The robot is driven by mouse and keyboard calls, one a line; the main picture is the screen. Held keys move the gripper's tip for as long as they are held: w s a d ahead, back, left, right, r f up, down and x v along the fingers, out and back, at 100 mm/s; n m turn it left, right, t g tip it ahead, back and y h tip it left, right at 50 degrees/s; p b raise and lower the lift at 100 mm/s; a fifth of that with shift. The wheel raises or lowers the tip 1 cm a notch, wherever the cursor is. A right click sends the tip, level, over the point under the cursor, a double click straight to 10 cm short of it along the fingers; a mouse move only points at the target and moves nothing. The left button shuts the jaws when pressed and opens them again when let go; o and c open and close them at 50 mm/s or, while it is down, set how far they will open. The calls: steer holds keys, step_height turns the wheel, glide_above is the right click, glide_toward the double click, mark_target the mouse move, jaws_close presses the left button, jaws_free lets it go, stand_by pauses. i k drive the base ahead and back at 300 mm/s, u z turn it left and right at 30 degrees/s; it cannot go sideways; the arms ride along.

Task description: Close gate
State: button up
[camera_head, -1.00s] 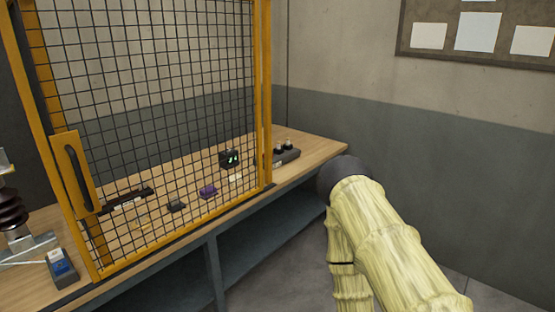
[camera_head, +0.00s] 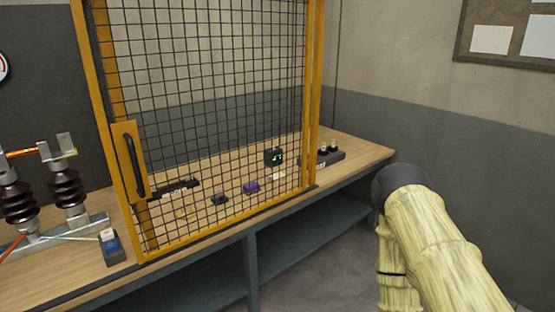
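The gate (camera_head: 215,75) is a yellow-framed black mesh panel standing upright at the workbench's front edge. Its yellow handle plate with a dark pull handle (camera_head: 133,163) is on the left side of the frame. Its right side meets a yellow post (camera_head: 316,90). Through the mesh, another yellow upright shows close behind the gate's left edge; I cannot tell whether the gate touches it. My arm, in a pale yellow cover, is at the lower right, well apart from the gate. My gripper is not in view.
The wooden workbench (camera_head: 358,152) carries brown insulators (camera_head: 68,192) and a small dark box with a blue face (camera_head: 111,248) left of the gate. Behind the mesh are a purple block (camera_head: 250,187), a device with green lights (camera_head: 274,157) and other small items. Floor is free at the lower right.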

mark_target(127, 140)
steer(key=z, duration=1.7)
steer(key=i, duration=0.85)
steer(key=u, duration=2.85)
